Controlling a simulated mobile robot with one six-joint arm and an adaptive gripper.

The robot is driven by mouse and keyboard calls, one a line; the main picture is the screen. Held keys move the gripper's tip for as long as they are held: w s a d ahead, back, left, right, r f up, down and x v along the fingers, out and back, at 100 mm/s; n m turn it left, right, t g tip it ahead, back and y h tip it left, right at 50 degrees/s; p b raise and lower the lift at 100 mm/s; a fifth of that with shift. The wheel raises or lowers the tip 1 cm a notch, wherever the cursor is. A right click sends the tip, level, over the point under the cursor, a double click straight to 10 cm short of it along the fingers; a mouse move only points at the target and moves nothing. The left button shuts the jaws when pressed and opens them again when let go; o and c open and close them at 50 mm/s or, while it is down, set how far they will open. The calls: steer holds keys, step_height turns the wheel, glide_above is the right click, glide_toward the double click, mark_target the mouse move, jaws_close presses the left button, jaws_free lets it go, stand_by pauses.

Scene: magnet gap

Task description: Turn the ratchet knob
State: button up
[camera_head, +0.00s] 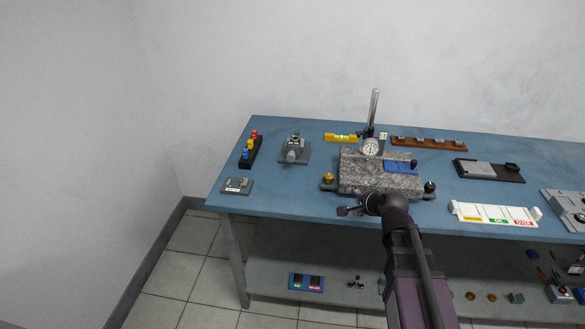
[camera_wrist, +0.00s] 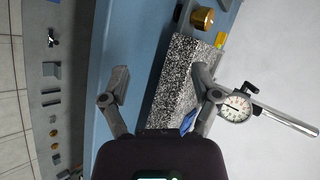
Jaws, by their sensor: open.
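No part is clearly marked as the ratchet knob. A grey clamped device (camera_head: 293,148), perhaps a micrometer in a stand, is at the back left of the table; its small end parts are too small to make out. A brass knob (camera_head: 328,178) is at the left end of the granite block (camera_head: 352,184); it also shows in the wrist view (camera_wrist: 202,19). A black knob (camera_head: 430,187) is at the block's right end. My gripper (camera_head: 350,208) is at the block's front edge. In the wrist view my gripper (camera_wrist: 161,82) has its fingers wide apart, holding nothing.
A dial gauge (camera_head: 371,147) on a tall post stands on the granite; its dial (camera_wrist: 236,107) is close to one finger. A blue part (camera_head: 401,166) lies on the block. A white labelled tray (camera_head: 495,214) is right.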

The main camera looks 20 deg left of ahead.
mark_target(291, 159)
steer(key=w+a+m+t+b, duration=0.1)
steer(key=a+m+t+b, duration=0.2)
steer(key=a+m, duration=0.4)
steer(key=w+a+m+t+b, duration=0.1)
steer(key=a+m+t+b, duration=0.2)
steer(key=a+m, duration=0.4)
steer(key=w+a+r+m+t+b, duration=0.1)
steer(key=w+a+m+t+b, duration=0.1)
steer(key=a+m, duration=0.5)
steer(key=shift+m+t+b, duration=0.7)
steer(key=shift+m+b, duration=0.45)
steer(key=shift+m, duration=0.55)
steer(key=m, duration=0.2)
steer(key=a+f+m+h+b, duration=0.1)
steer(key=m, duration=0.1)
steer(key=s+a+f+m+h+b, duration=0.1)
steer(key=m, duration=0.1)
steer(key=shift+a+f+m+t, duration=0.1)
steer(key=shift+f+m+t, duration=0.05)
steer(key=shift+m+t, duration=0.2)
steer(key=shift+s+a+f+m+h, duration=0.2)
steer(key=shift+f+m+h, duration=0.2)
steer(key=shift+m+h, duration=0.5)
steer(key=shift+w, duration=0.15)
steer(key=x, duration=1.3)
steer(key=shift+w+a+r, duration=0.15)
steer(key=shift+w+a, duration=0.05)
steer(key=shift+a, duration=0.05)
